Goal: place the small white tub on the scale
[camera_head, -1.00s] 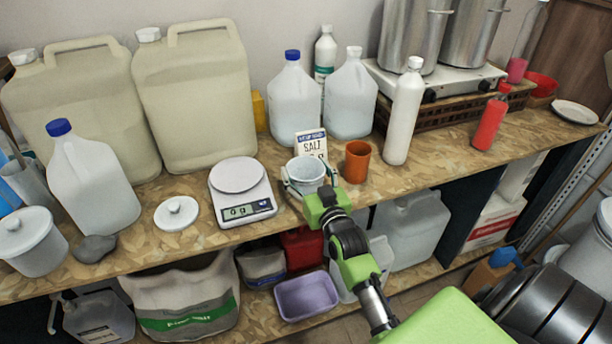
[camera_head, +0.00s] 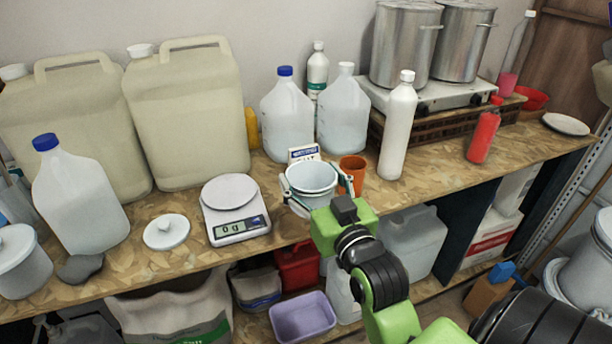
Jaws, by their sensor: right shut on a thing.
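The small white tub (camera_head: 311,177) is open-topped and upright, to the right of the scale. My right gripper (camera_head: 317,187) is shut on it, with a finger on either side of its rim. The tub appears raised above the bench top. The kitchen scale (camera_head: 238,229) is white with a round, empty plate, and its display reads 0 g. My left gripper is not in view.
A white lid (camera_head: 167,232) lies left of the scale. An orange cup (camera_head: 352,172) and a salt box (camera_head: 303,153) stand close behind the tub. Large jugs (camera_head: 187,115) line the back. The bench's front edge (camera_head: 150,262) runs below the scale.

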